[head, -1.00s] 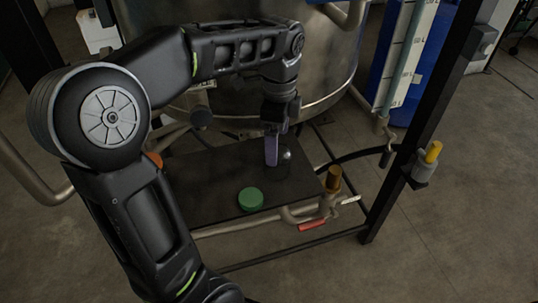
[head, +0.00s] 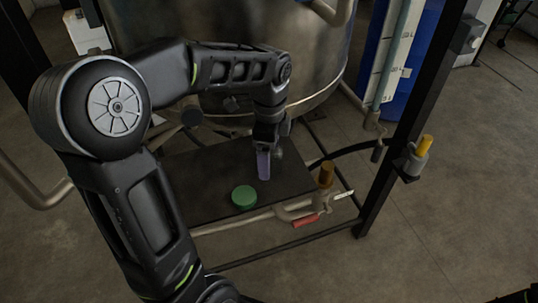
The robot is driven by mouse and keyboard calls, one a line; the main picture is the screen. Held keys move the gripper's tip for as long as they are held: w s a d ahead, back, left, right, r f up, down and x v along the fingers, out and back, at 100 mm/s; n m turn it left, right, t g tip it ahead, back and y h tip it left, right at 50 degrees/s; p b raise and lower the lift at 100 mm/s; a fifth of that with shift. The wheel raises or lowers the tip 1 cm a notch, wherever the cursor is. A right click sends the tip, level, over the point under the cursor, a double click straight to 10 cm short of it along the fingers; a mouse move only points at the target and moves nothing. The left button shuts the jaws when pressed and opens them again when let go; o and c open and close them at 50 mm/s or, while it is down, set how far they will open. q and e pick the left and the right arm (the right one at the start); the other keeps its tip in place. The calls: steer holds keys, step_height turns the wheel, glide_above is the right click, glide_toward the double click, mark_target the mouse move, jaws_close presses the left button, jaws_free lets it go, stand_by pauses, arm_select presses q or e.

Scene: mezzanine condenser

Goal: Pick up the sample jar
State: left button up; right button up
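My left gripper (head: 263,165) points down over the dark shelf (head: 205,172), with one purple-grey finger clearly visible. Its other finger is hidden, so I cannot tell whether it is open or shut. A small dark, faintly shiny shape (head: 278,153), possibly the sample jar, shows just right of and behind the finger. The gripper mostly covers it, and I cannot tell whether they touch. A round green lid-like disc (head: 244,197) lies on the shelf's front part, nearer to me than the gripper. My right gripper is not in view.
A large steel vessel (head: 310,62) stands behind the shelf. A pipe with a brass valve (head: 326,175) and red handle (head: 305,221) runs along the shelf's front right. A dark frame post (head: 415,125) with a yellow-topped fitting (head: 424,145) rises at the right. Open floor lies further right.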

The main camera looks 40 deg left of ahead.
arm_select(q)
step_height(320, 180, down, 2)
steer(key=shift+f, duration=0.1)
steer(key=shift+c, duration=0.6)
steer(key=c, duration=1.5)
